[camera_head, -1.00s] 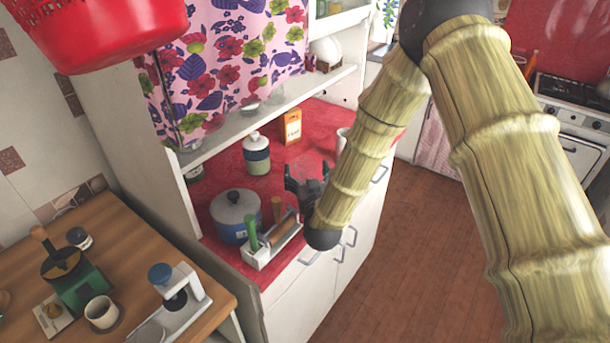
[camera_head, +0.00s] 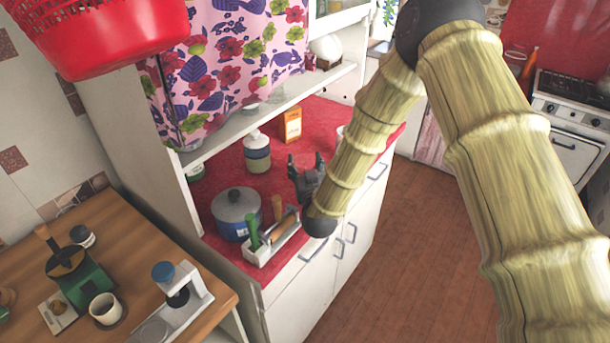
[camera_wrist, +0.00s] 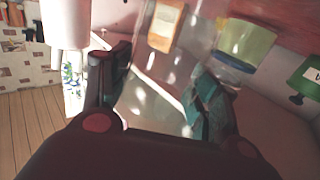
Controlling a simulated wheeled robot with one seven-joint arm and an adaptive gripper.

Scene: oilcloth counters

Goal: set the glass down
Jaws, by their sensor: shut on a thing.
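The glass (camera_wrist: 152,92) is clear and see-through, and in the wrist view it stands between my two fingers, with its top cut off by the picture's edge. My gripper (camera_wrist: 155,95) is shut on it. In the head view my gripper (camera_head: 306,168) is over the red counter (camera_head: 222,172), right of the blue pot and the jar. The glass cannot be made out there. I cannot tell whether its base touches the counter.
A blue lidded pot (camera_head: 237,214), a white tool caddy (camera_head: 268,245), a green-and-white jar (camera_head: 257,152) and an orange box (camera_head: 291,126) stand on the counter. A white cup (camera_wrist: 66,22) shows in the wrist view. A shelf (camera_head: 262,112) overhangs the back.

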